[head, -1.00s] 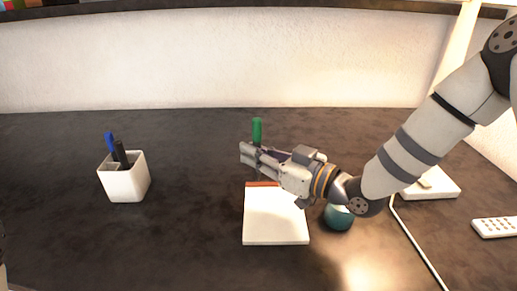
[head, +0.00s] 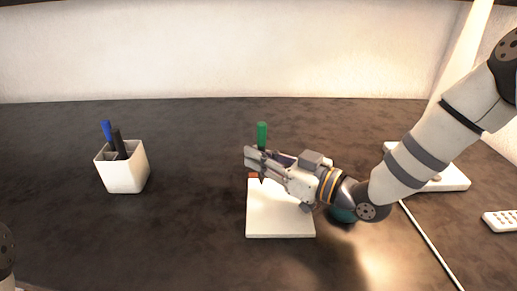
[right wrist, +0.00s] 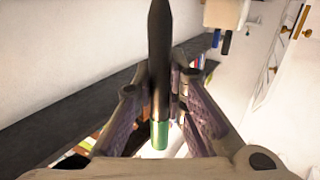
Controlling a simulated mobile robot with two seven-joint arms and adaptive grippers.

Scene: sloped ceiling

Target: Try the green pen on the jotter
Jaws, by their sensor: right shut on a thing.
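My right gripper (head: 254,159) is shut on the green pen (head: 262,134) in the head view. The pen stands about upright, green end up, with its dark lower part just below the fingers. The jotter (head: 280,222) is a white pad with a red-brown strip at its far edge, partly hidden by the gripper. The pen's tip shows over the jotter's far left part; I cannot tell if it touches. In the right wrist view the pen (right wrist: 160,75) lies between the two fingers, mostly dark with a green part. My left gripper is out of view.
A white pen cup (head: 123,176) with a blue pen and dark pens stands to the left. A teal round object (head: 342,215) is mostly hidden behind my right wrist. A white base (head: 452,180), a cable and a white keypad device (head: 502,220) are at right. The table between cup and jotter is clear.

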